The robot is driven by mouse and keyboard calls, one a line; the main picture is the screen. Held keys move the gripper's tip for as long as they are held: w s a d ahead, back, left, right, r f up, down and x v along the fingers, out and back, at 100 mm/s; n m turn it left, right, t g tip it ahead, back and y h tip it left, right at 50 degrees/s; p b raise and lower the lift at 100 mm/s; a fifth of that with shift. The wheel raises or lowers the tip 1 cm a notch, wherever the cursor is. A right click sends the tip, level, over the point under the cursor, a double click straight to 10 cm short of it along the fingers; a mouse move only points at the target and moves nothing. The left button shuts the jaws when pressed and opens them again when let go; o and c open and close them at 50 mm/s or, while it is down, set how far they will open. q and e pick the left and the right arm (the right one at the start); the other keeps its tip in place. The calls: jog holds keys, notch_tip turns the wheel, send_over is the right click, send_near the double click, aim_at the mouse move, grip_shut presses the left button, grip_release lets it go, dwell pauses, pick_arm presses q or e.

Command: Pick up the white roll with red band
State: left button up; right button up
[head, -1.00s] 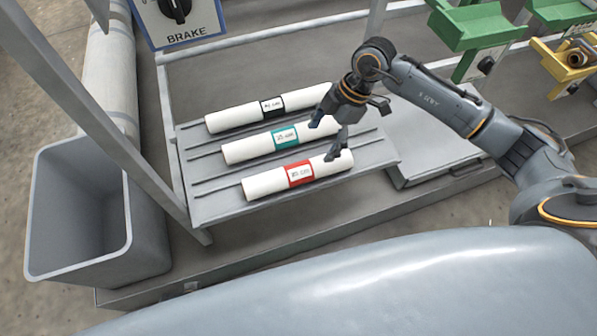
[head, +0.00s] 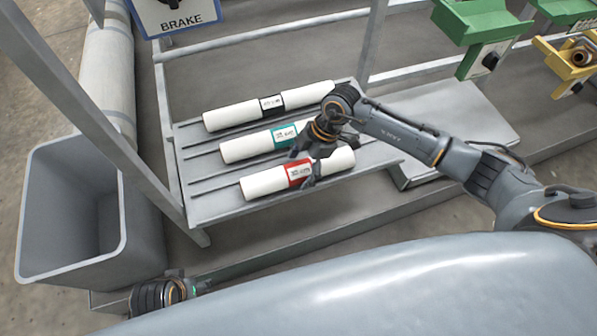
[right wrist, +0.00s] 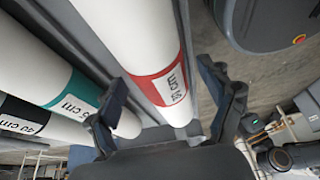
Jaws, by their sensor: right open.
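The white roll with red band (head: 264,184) lies in the front row of the grey rack. In the right wrist view its red band (right wrist: 160,72) reads in cm and lies between my two fingers. My right gripper (head: 303,167) is open over the roll, one finger on each side of it, near the band. In the right wrist view the open fingers (right wrist: 166,100) show gaps to the roll; contact cannot be told. My gripper hides part of the roll's right half.
The white roll with teal band (head: 245,148) lies just behind, close to my gripper's far finger. The white roll with black band (head: 230,117) lies farther back. A grey bin (head: 68,272) stands left of the rack (head: 210,209). Green holders (head: 475,22) are at upper right.

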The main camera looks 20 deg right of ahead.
jog(key=c, duration=1.6)
